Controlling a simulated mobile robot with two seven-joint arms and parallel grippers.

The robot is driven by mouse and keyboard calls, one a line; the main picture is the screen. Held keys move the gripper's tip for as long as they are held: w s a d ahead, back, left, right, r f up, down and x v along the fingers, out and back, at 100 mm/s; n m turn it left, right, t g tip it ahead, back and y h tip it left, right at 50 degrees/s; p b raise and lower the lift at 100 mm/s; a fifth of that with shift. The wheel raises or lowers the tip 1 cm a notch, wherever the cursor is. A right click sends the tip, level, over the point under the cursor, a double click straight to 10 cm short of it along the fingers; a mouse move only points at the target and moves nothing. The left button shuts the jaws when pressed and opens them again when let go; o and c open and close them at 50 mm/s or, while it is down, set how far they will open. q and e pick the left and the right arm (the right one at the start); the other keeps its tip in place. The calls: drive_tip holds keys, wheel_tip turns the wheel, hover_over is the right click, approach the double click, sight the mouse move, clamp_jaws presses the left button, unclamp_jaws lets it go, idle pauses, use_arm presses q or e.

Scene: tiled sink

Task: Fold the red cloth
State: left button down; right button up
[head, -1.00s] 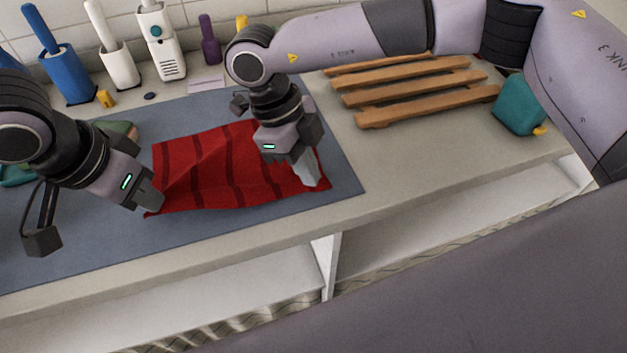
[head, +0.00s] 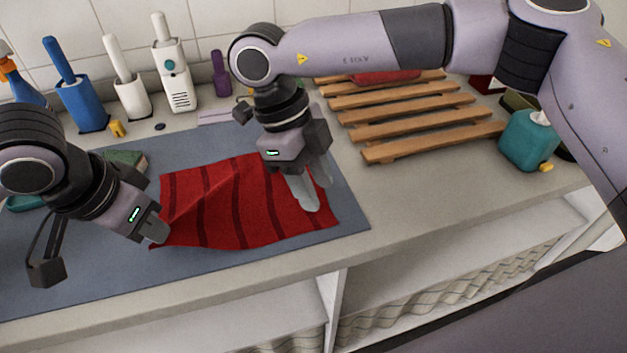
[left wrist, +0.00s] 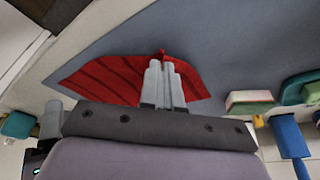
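The red cloth (head: 215,200) with darker stripes lies on the blue-grey mat (head: 80,265), with a raised ridge running up from its near left corner. My left gripper (head: 158,232) is at that corner. In the left wrist view its fingers (left wrist: 164,80) are together, with a pinched tip of the cloth (left wrist: 105,78) between them. My right gripper (head: 315,190) is over the right part of the cloth, near its right edge. Its two fingers stand apart, with nothing visible held between them. Part of the cloth behind the right fingers is hidden.
A wooden slatted rack (head: 420,115) stands right of the mat, with a teal dispenser (head: 528,140) beyond it. Brushes and bottles, including a blue brush holder (head: 80,105), line the wall. A green sponge (head: 125,160) lies behind my left gripper. The counter's front edge is close.

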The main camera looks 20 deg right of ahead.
sight(322, 220)
drive_tip(key=shift+o, duration=1.3)
wheel_tip(322, 220, up, 4)
drive_tip(key=w+a, duration=0.2)
drive_tip(key=a, duration=0.1)
drive_tip(key=shift+d+x, duration=0.15)
drive_tip(key=shift+x, duration=2.25)
drive_tip(key=shift+d+x, duration=0.15)
drive_tip(key=shift+x, duration=2.25)
drive_tip(key=shift+w, duration=0.15)
drive_tip(key=shift+d+f, duration=0.1)
drive_tip(key=shift+f, duration=0.05)
clamp_jaws()
drive_tip(key=shift+r, duration=2.6)
